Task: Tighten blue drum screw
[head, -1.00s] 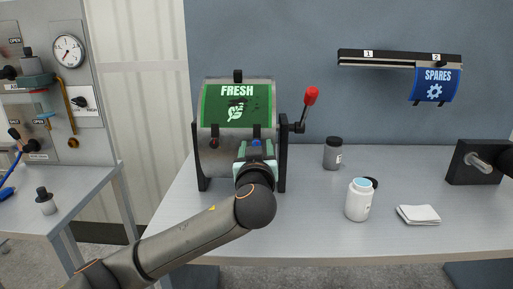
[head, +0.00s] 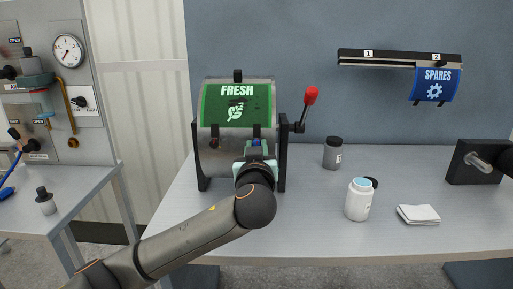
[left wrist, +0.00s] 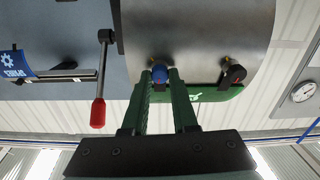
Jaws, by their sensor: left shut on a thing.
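The blue drum screw (left wrist: 160,73) sits on the lower edge of the green FRESH plate on the grey metal drum (head: 227,160). The green FRESH plate (head: 221,105) is wrapped over the drum and carries dark smudges. My left gripper (left wrist: 160,82) is shut on the blue screw head, with one green finger on each side of it. In the head view my left gripper (head: 257,150) covers most of the screw. A red screw (left wrist: 234,74) with a black tab stands beside it on the drum. My right gripper is not in view.
A crank handle with a red grip (head: 311,95) rises at the drum's right. A grey jar (head: 332,154), an open white bottle (head: 358,203) and a white cloth (head: 418,214) lie on the table to the right. A blue SPARES plate (head: 435,85) hangs from the wall rack.

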